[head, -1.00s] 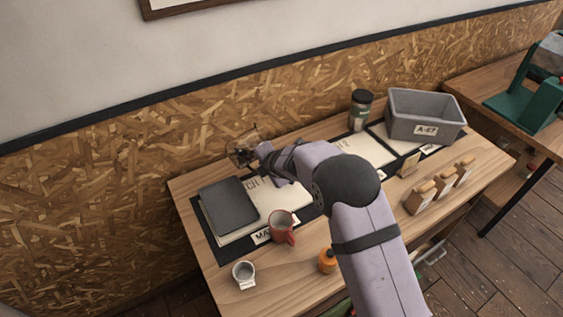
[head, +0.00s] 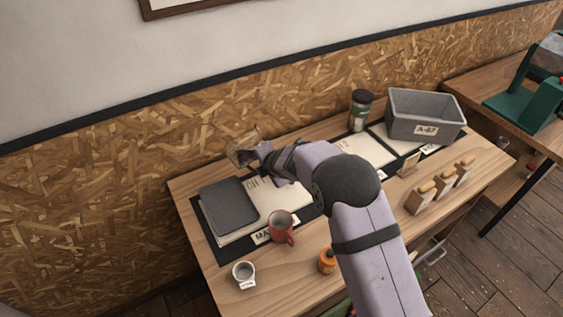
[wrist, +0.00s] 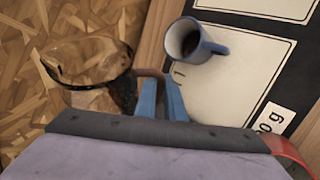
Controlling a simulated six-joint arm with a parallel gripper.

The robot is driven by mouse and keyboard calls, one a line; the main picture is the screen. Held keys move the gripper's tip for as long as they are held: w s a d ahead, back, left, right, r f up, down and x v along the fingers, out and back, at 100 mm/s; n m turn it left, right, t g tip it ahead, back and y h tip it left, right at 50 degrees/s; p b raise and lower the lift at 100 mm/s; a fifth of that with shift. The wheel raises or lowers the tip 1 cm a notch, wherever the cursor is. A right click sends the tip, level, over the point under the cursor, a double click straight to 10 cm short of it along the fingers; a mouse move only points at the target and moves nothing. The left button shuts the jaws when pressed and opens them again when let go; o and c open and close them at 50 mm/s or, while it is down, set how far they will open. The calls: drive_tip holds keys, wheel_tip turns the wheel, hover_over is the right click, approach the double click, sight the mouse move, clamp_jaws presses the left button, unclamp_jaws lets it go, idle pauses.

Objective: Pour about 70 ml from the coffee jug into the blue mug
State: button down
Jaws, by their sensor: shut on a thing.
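The coffee jug (wrist: 88,62) is clear glass with a dark band. It is at the left of the wrist view, and at the back left of the table in the head view (head: 240,150). My gripper (wrist: 163,82) is shut on the jug's handle and holds it by the wall panel; its exact tilt is hard to tell. Dark liquid seems to show low in the jug. The blue mug (wrist: 213,50) stands upright on a pale card, right of the jug and apart from it. Its inside shows dark brown at the bottom. My arm hides the mug in the head view.
A red mug (head: 281,232), a small white cup (head: 243,272) and an orange-topped jar (head: 327,262) stand at the front. A dark flat slab (head: 228,203) lies at left. A grey bin (head: 424,115) and dark-lidded jar (head: 360,110) stand at the back right.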

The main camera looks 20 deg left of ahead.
drive_tip(key=shift+f+b, duration=0.1)
drive_tip(key=shift+b, duration=0.8)
drive_tip(key=b, duration=0.2)
drive_tip(key=shift+w+d+f+n+t+h+b, duration=0.2)
drive_tip(key=shift+n+t+h+b, duration=0.1)
drive_tip(key=shift+h+b, duration=0.1)
drive_tip(key=b, duration=0.2)
drive_tip(key=d+r+h+b, duration=0.1)
drive_tip(key=shift+w+r+n+t+b, duration=0.1)
drive_tip(key=shift+w+n+t+b, duration=0.15)
drive_tip(key=shift+n+t+b, duration=0.15)
drive_tip(key=b, duration=0.1)
drive_tip(key=h+b, duration=0.1)
drive_tip(key=shift+w+d+r+n+t+h+b, duration=0.2)
drive_tip(key=shift+n+t+h+b, duration=0.1)
drive_tip(key=shift+t+b, duration=0.1)
drive_tip(key=b, duration=0.2)
drive_tip(key=f+n+t+h+b, duration=0.1)
drive_tip(key=shift+s+a+f+h+b, duration=0.1)
drive_tip(key=shift+s+a+h+b, duration=0.05)
drive_tip(key=shift+a+h+b, duration=0.2)
drive_tip(key=shift+s+a+f+n+t+h+b, duration=0.15)
drive_tip(key=shift+a+f+n+t+h+b, duration=0.25)
drive_tip(key=shift+n+t+h+b, duration=0.4)
drive_tip(key=shift+s+a+r+n+t+h, duration=0.1)
drive_tip(key=shift+a+r+n+t+h, duration=0.15)
drive_tip(key=shift+r+t+h, duration=0.3)
